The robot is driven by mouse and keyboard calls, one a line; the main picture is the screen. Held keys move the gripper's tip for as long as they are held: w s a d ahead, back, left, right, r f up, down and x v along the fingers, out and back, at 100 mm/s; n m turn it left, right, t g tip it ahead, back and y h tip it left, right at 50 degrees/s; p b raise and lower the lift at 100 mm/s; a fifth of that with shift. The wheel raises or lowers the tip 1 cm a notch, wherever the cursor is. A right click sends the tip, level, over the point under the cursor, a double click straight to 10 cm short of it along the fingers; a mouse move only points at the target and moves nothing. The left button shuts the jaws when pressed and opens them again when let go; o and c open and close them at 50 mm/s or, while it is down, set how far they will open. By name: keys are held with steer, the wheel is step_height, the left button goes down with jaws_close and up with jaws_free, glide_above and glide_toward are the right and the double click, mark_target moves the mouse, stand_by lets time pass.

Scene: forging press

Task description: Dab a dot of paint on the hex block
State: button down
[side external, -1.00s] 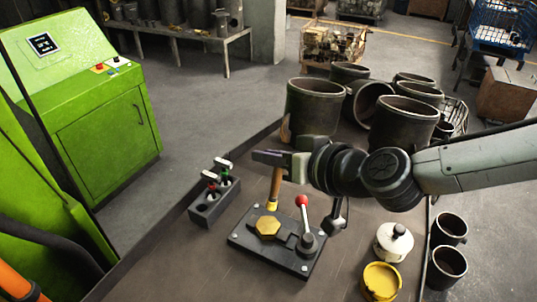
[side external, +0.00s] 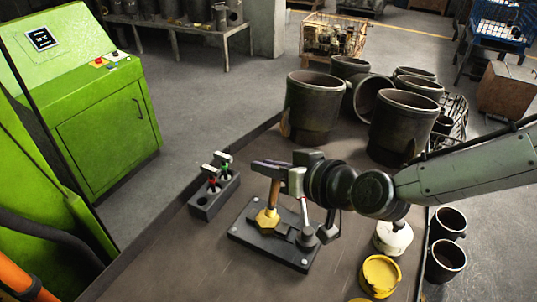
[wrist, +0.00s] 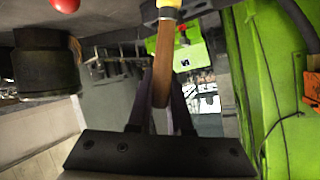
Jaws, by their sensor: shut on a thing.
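The brass-coloured hex block (side external: 266,221) sits on a dark fixture plate (side external: 285,257) beside its toggle clamp (side external: 306,234). My gripper (side external: 270,167) is shut on a brush with a wooden handle (side external: 274,191), which points down. The brush's yellow lower end is right at the hex block's top in the side view; I cannot tell whether it touches. In the wrist view the brush handle (wrist: 163,65) stands between the fingers of my gripper (wrist: 160,95), and the hex block is out of sight. The clamp's red knob (wrist: 64,5) shows at the top edge.
A dark rack (side external: 213,196) with red and green bottles or markers stands left of the plate. A yellow open pot (side external: 381,276) and a white pot (side external: 393,238) stand at right. Large dark cylinders (side external: 313,105) stand behind.

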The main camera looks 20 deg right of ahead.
steer(key=shift+w+f, duration=1.7)
steer(key=shift+f, duration=0.05)
steer(key=s+r, duration=0.3)
steer(key=r, duration=0.5)
steer(key=shift+s, duration=0.2)
steer(key=shift+r, duration=0.1)
steer(key=w+d+f+m+h, duration=0.1)
steer(key=d+f+m+h, duration=0.1)
steer(key=d, duration=1)
steer(key=d+f+m+h, duration=0.3)
steer(key=d+f+h, duration=0.1)
steer(key=d, duration=0.8)
steer(key=w+d+f+m+h, duration=0.1)
steer(key=d+f+m+h, duration=0.2)
steer(key=d, duration=1)
step_height(320, 180, down, 2)
steer(key=shift+w+f+t, duration=0.15)
steer(key=shift+w+t, duration=0.15)
